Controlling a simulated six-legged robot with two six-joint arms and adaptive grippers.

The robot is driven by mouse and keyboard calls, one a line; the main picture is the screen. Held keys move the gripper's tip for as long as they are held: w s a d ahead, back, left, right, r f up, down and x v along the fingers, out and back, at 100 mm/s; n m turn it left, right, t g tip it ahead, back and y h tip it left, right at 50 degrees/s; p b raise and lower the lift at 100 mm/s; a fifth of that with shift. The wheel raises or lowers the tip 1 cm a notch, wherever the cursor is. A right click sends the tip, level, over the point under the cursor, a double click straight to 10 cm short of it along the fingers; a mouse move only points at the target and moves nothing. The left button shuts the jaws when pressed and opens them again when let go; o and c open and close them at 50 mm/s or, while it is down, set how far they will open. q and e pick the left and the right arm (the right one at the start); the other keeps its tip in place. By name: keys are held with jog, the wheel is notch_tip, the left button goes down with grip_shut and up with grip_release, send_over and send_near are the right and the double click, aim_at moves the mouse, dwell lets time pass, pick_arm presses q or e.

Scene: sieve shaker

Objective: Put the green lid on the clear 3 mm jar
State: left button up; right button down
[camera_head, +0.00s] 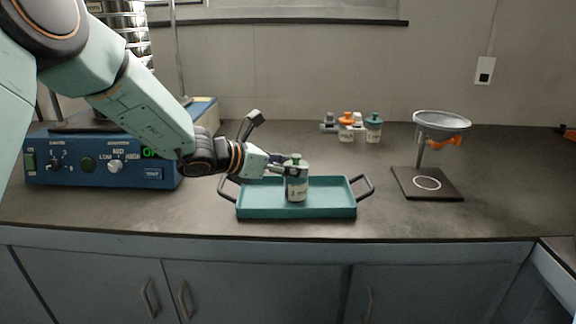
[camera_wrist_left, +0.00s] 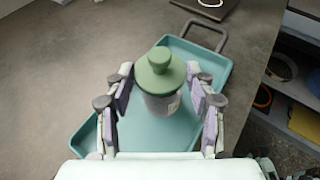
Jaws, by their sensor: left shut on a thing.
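The clear jar (camera_head: 297,190), with a label that reads about 3 mm, stands upright in the teal tray (camera_head: 254,212). The green lid (camera_head: 296,161), with a round knob, is at the jar's mouth; I cannot tell whether it is fully seated. In the left wrist view the lid (camera_wrist_left: 160,74) covers the top of the jar (camera_wrist_left: 161,106), between the fingers. My left gripper (camera_head: 283,166) reaches in from the left at lid height and is shut on the green lid. My right gripper is not in view.
A blue sieve shaker (camera_head: 100,160) stands at the left. An orange-lidded jar (camera_head: 346,128) and a teal-lidded jar (camera_head: 373,129) stand at the back. A funnel stand (camera_head: 430,180) is at the right. Counter between tray and stand is clear.

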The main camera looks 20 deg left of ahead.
pick_arm(q)
jog(key=shift+f, duration=0.2)
jog(key=shift+s, duration=0.1)
jog(key=o, duration=0.9)
jog(key=shift+o, duration=0.2)
jog(key=shift+r+p, duration=0.3)
jog(key=shift+r, duration=0.1)
jog(key=p+v, duration=0.4)
jog(key=v, duration=0.8)
jog(key=shift+r, duration=0.2)
